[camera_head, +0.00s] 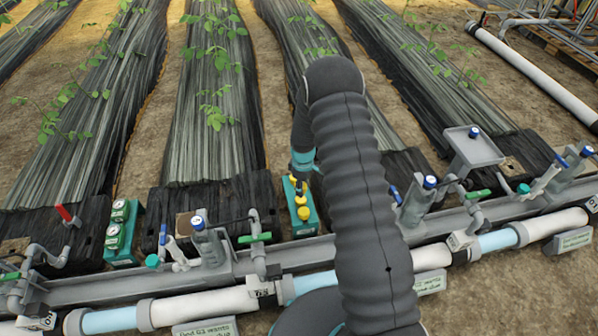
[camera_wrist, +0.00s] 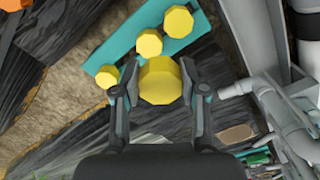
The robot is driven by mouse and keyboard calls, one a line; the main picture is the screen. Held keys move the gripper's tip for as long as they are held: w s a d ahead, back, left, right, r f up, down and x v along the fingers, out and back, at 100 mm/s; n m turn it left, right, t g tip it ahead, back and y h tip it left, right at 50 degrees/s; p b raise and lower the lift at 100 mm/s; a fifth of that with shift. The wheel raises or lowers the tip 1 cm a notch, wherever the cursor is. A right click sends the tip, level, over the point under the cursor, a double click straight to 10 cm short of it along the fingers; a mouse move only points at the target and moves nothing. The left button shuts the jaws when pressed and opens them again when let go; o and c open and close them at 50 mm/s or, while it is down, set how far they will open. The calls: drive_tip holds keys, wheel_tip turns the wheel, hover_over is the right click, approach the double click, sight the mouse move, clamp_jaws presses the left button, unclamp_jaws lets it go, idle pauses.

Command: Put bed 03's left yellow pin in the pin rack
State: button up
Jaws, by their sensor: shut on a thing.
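My gripper (camera_wrist: 158,84) is shut on a yellow pin (camera_wrist: 160,82), with one finger on each side of its round head. The held pin is close to the camera and hides part of the teal rack (camera_wrist: 125,55) behind it. Three more yellow pins show on that rack, two at its upper right (camera_wrist: 178,22) and one at its lower left (camera_wrist: 107,77). In the head view the teal rack (camera_head: 310,229) stands in front of a bed's end, with yellow pins (camera_head: 303,213) on it. My gripper is over its far end there, partly hidden by my arm.
A grey channel (camera_head: 130,282) and white pipe with blue sections run along the front. Grey valves (camera_head: 208,240) and green handles stand on either side of the rack. A green gauge box (camera_head: 121,232) is to the left. My arm covers the middle right.

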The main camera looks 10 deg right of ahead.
drive_tip(key=w+n+b, duration=0.2)
drive_tip(key=w+n, duration=0.5)
drive_tip(key=w, duration=0.1)
wheel_tip(320, 180, down, 10)
drive_tip(key=b, duration=0.5)
drive_tip(key=shift+d+r, duration=0.15)
drive_tip(key=shift+d, duration=0.05)
idle(0.6)
drive_tip(key=shift+b, duration=0.45)
idle(0.7)
drive_tip(key=shift+f, duration=0.5)
drive_tip(key=shift+f+b, duration=0.25)
drive_tip(key=shift+b, duration=0.15)
drive_tip(key=o, duration=1.2)
drive_tip(key=shift+r, duration=0.2)
